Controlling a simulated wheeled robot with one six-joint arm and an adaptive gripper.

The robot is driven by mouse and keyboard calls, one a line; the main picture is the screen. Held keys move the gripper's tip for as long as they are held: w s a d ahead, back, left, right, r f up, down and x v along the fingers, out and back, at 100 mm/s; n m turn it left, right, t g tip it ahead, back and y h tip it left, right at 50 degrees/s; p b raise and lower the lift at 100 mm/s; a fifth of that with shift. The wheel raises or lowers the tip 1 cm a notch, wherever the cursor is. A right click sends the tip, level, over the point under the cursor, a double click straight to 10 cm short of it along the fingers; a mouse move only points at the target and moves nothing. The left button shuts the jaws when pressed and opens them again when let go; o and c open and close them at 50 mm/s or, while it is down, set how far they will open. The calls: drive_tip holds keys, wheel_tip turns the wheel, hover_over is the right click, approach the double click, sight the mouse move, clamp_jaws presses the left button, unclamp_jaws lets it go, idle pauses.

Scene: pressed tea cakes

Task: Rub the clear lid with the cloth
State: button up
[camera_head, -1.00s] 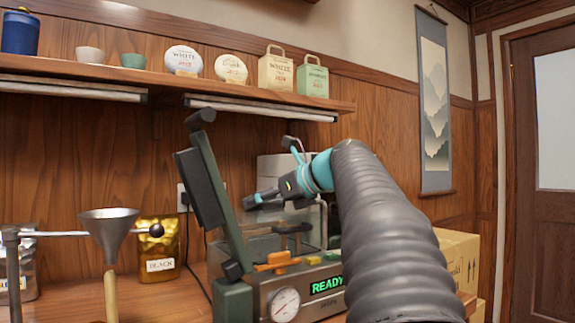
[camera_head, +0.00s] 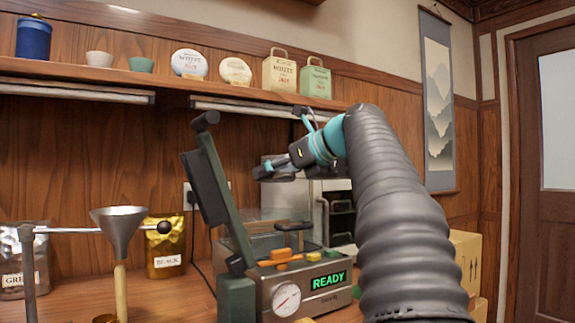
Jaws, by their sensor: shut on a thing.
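My gripper (camera_head: 268,171) is in the air above the back of the machine with the green READY display (camera_head: 328,280). It is shut, and what it holds is too small and dark to make out clearly; no other cloth shows. A see-through cover (camera_head: 262,222), which looks like the clear lid, is behind the machine's front panel and below my gripper. Its edges are faint and partly hidden by the machine's raised lever. My gripper is apart from it.
The machine's raised green lever (camera_head: 222,188) stands left of my gripper. A funnel (camera_head: 118,230) and a gold tea bag (camera_head: 165,248) are at left. A wall shelf (camera_head: 75,72) with tins runs above. Cardboard boxes (camera_head: 465,262) are at right.

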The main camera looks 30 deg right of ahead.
drive_tip(key=shift+r, duration=0.9)
